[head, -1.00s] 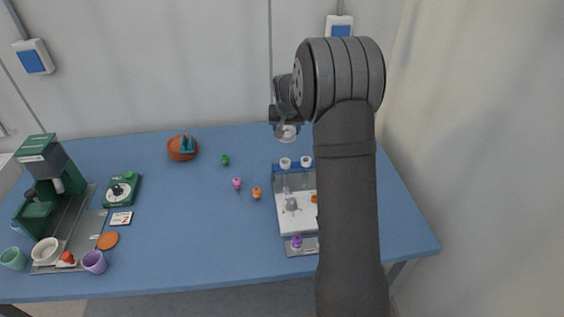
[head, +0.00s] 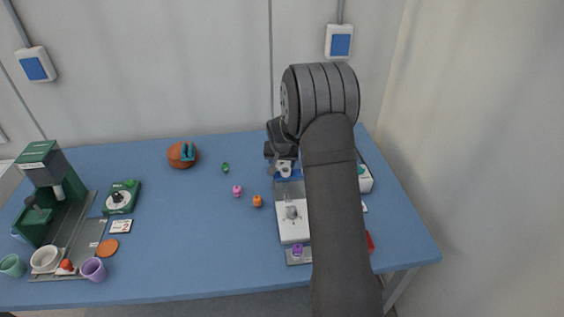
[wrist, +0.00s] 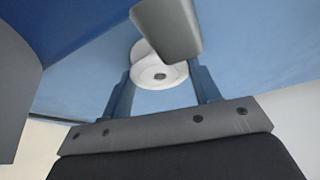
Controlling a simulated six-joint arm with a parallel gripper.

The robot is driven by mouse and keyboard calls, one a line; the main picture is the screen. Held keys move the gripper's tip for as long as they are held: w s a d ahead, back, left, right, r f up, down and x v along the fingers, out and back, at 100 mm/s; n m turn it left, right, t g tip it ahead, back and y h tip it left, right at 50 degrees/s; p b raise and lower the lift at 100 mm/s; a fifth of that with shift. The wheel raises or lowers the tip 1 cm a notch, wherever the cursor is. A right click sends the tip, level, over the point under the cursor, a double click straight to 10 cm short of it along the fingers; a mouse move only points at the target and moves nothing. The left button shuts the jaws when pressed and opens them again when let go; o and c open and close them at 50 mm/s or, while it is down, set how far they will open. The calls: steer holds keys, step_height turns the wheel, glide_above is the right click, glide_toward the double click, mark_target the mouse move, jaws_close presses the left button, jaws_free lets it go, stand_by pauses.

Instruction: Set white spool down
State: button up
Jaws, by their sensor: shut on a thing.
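The white spool (wrist: 150,68) shows in the wrist view as a round white flange with a dark centre, partly covered by a grey finger. In the head view a small white patch (head: 285,172) shows just under the jaws. I cannot tell whether the spool touches the surface below. My arm hides the right part of the fixture and whatever stands there.
A pink piece (head: 237,190), an orange piece (head: 257,201) and a green piece (head: 225,168) stand left of the fixture. A purple piece (head: 297,250) sits at its front. A white box (head: 365,182) and a red thing (head: 370,242) are at right.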

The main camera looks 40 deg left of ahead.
steer(key=o, duration=1)
steer(key=shift+f, duration=0.1)
steer(key=v, duration=1.2)
steer(key=shift+s, duration=0.1)
